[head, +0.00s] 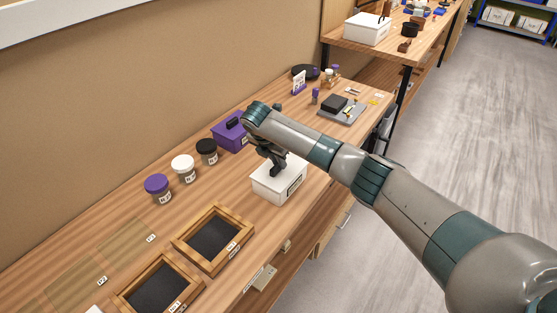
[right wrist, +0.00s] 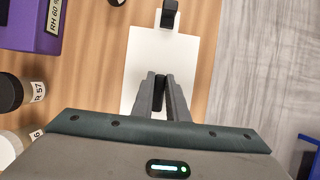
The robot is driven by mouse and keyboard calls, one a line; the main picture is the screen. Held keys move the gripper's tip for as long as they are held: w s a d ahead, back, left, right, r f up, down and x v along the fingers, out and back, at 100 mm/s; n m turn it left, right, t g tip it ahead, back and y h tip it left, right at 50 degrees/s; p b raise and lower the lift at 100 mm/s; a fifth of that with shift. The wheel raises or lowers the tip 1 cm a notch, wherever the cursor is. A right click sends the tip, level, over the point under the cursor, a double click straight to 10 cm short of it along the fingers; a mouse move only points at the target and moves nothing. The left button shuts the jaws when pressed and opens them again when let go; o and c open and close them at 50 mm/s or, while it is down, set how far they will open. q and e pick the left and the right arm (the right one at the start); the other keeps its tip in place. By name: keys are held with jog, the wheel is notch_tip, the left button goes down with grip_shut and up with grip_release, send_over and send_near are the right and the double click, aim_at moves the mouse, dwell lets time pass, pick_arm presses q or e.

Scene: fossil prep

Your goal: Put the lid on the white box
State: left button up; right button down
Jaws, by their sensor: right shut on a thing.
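The white box (head: 268,194) stands on the wooden bench with a label on its front side. My right gripper (head: 274,167) is directly above it, pointing down. In the right wrist view the gripper (right wrist: 160,92) is shut on the dark handle of the white lid (right wrist: 143,58). The lid appears as a flat white rectangle below the fingers. In the head view it lies over the box top, partly hidden by the gripper; I cannot tell whether it touches the rim. My left gripper is not in view.
A purple box (head: 229,138) and black (head: 206,150), white (head: 183,167) and purple-lidded (head: 157,187) jars stand left of the white box. Wooden-framed trays (head: 240,233) lie nearer. A grey tray (head: 351,117) lies farther back. The bench edge is close on the box's right.

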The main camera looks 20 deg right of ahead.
jog(key=shift+f, duration=0.2)
jog(key=c, duration=1.7)
grip_release()
jog(key=shift+o, duration=0.2)
jog(key=b+v, duration=0.2)
jog(key=v, duration=1.5)
jog(key=shift+r+b, duration=0.15)
jog(key=shift+b, duration=0.2)
